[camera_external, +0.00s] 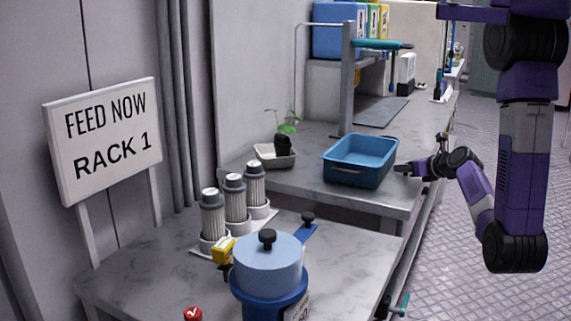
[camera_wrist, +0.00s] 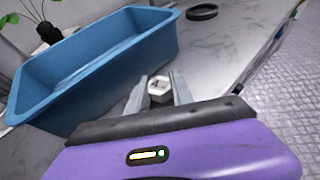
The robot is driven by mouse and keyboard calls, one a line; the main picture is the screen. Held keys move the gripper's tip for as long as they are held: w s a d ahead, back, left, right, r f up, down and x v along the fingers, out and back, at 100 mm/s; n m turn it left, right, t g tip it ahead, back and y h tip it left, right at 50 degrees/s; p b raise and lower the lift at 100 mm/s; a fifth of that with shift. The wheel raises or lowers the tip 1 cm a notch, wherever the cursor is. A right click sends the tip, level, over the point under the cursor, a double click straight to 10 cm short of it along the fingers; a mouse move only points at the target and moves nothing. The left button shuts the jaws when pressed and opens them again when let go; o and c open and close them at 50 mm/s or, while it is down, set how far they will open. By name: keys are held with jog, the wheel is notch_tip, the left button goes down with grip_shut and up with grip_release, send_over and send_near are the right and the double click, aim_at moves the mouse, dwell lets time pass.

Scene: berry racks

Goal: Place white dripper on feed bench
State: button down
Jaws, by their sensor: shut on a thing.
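A small white, hex-shaped piece, which looks like the white dripper (camera_wrist: 159,87), sits between the two grey fingers of my gripper (camera_wrist: 158,92) in the wrist view. My gripper is shut on it. In the external view my gripper (camera_external: 402,169) is beside the right end of the blue tub, by the bench's right edge; the dripper is too small to make out there. The back marble bench (camera_external: 380,197) carries the tub. The front marble bench (camera_external: 150,270) stands by the "FEED NOW RACK 1" sign (camera_external: 105,140). Neither bench is labelled as the feed bench.
The blue tub (camera_external: 352,174) stands close to my gripper; it also shows in the wrist view (camera_wrist: 75,85). A potted seedling tray (camera_external: 268,160) is left of it. The front bench holds a blue lidded pot (camera_external: 268,280) and white-grey bottles (camera_external: 234,200). A black ring (camera_wrist: 202,12) lies beyond my gripper.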

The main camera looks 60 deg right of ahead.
jog(key=shift+f, duration=0.15)
jog(key=c, duration=1.1)
grip_release()
jog(key=shift+r, duration=0.2)
jog(key=v, duration=1.2)
jog(key=shift+f, duration=0.1)
